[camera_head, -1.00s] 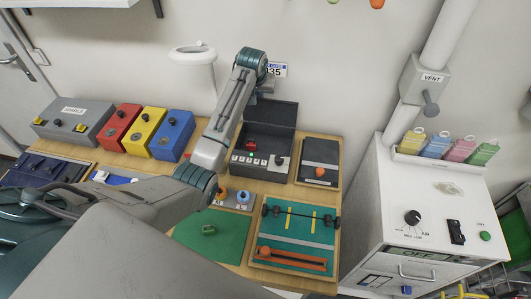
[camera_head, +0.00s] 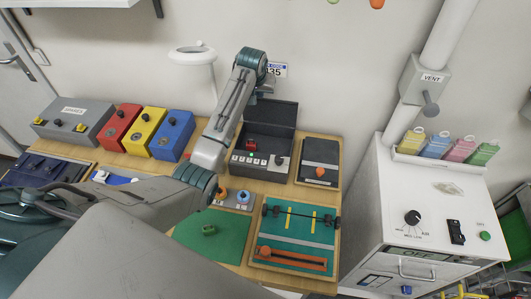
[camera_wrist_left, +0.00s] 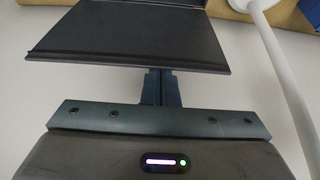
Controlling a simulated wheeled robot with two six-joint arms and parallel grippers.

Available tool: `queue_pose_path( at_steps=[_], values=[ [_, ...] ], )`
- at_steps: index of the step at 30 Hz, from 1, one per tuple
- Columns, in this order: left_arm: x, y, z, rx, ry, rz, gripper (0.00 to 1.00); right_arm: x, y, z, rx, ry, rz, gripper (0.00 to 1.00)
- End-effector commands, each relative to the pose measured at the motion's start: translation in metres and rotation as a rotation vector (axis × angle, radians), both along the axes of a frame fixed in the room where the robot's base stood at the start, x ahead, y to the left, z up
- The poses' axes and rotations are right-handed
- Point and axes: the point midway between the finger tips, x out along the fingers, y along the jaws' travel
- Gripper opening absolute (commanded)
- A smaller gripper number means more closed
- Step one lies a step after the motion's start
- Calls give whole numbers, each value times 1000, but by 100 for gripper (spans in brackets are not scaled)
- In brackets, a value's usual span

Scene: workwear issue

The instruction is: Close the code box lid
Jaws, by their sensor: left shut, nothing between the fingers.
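The code box (camera_head: 262,158) is a dark grey box at the back of the wooden table, with a row of pale buttons and a red part inside. Its dark lid (camera_head: 271,115) stands open and upright at the rear. In the left wrist view the lid (camera_wrist_left: 130,35) appears as a dark panel just ahead of the fingers. My left gripper (camera_head: 266,87) is behind the lid's top edge, below the wall sign, partly hidden by its arm. Its fingers (camera_wrist_left: 161,88) are shut and empty, close to the lid; I cannot tell whether they touch it. My right gripper is not in view.
Red (camera_head: 119,129), yellow (camera_head: 146,132) and blue boxes (camera_head: 173,135) stand left of my arm. A dark panel with an orange knob (camera_head: 318,162) lies right of the code box. A white pole with a ring (camera_head: 193,54) rises behind. A white cabinet (camera_head: 400,215) stands right.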

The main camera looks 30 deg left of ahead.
Motion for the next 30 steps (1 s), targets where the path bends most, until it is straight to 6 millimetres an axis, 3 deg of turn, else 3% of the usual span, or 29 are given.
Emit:
queue_pose_path(
  at_steps=[5,15,30],
  values=[
    [-2,-1,0,0,0,0,0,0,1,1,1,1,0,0],
    [-25,-6,0,0,1,0,0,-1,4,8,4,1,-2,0],
    [-31,-8,-3,0,1,0,0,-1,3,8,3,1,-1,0]
  ],
)
